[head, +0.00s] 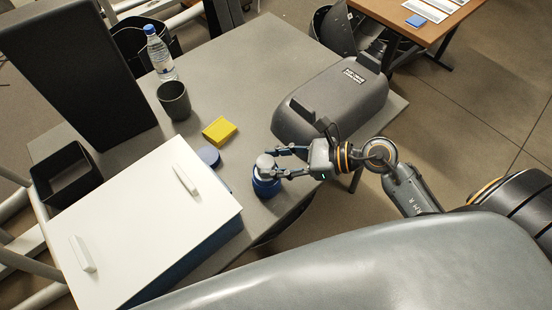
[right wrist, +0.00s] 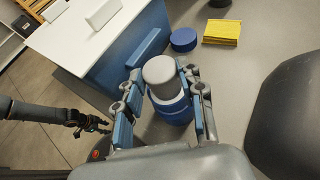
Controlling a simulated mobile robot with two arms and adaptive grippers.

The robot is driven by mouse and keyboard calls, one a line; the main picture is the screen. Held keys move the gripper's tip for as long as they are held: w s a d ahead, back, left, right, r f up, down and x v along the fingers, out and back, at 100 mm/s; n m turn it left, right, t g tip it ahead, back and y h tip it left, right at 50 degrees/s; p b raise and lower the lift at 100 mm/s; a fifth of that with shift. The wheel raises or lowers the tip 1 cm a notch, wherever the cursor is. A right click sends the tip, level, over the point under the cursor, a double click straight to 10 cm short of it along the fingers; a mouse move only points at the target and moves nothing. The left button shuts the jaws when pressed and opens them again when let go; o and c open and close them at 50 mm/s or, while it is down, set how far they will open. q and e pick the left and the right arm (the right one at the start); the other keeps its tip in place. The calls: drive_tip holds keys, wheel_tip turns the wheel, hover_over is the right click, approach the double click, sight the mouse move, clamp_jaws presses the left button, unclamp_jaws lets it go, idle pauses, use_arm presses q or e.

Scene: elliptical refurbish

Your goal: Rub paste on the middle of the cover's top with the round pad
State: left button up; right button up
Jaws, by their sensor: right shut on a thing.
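The grey cover (head: 335,104), a rounded housing with a dark label and raised blocks on top, lies at the right of the table. The round pad has a grey top (head: 265,161) and sits at a blue tub (head: 265,187) near the table's front edge. My right gripper (head: 276,162) is shut on the pad from the right; its fingers (right wrist: 163,98) flank the grey top in the right wrist view. The pad's underside and the tub's inside are hidden. My left gripper (right wrist: 88,123) shows small and dark at the left of the right wrist view.
A blue disc (head: 208,156) and a yellow block (head: 219,130) lie behind the tub. A white-topped blue box (head: 145,225) stands left, a dark cup (head: 174,100) and a bottle (head: 159,52) farther back. Bare table lies between the yellow block and the cover.

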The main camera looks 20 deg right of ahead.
wheel_tip(320, 180, up, 7)
drive_tip(key=p, duration=0.5)
drive_tip(key=shift+f, duration=0.1)
idle(0.7)
drive_tip(key=w+d+r, duration=0.3)
drive_tip(key=d+r, duration=0.2)
drive_tip(key=r, duration=0.4)
drive_tip(key=shift+d+m+t, duration=0.15)
drive_tip(key=shift+m+t, duration=0.25)
